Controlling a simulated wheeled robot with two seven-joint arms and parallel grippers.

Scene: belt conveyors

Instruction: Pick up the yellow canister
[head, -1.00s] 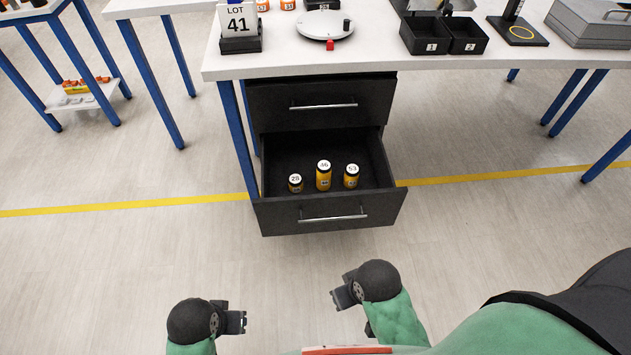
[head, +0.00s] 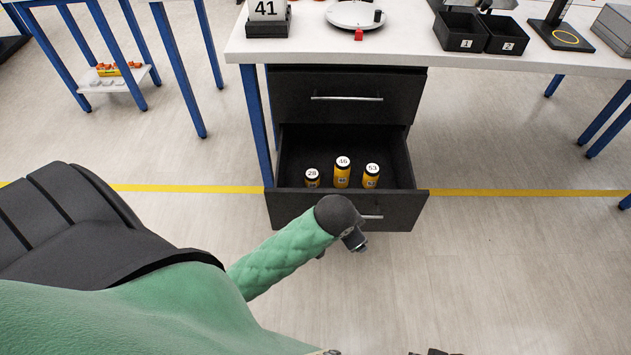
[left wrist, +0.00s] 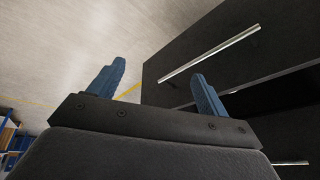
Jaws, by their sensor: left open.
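Three yellow canisters with numbered white tops and dark rims stand upright in the open drawer (head: 287,160): a short one marked 28 (head: 312,179), a taller one marked 46 (head: 342,175) and a medium one marked 53 (head: 371,178). My left gripper (head: 358,243) is in front of the drawer, near its handle, apart from the canisters. In the left wrist view its two blue fingers (left wrist: 158,85) are spread with nothing between them. No canister shows in that view. A dark sliver at the bottom edge of the head view may be my right gripper (head: 435,352).
The drawer's front panel and handle (head: 372,217) stand between my left gripper and the canisters. A closed drawer (head: 345,83) sits above, under the white table (head: 330,50). Black bins (head: 462,33) and a round white plate (head: 355,15) are on the table. Floor to the right is clear.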

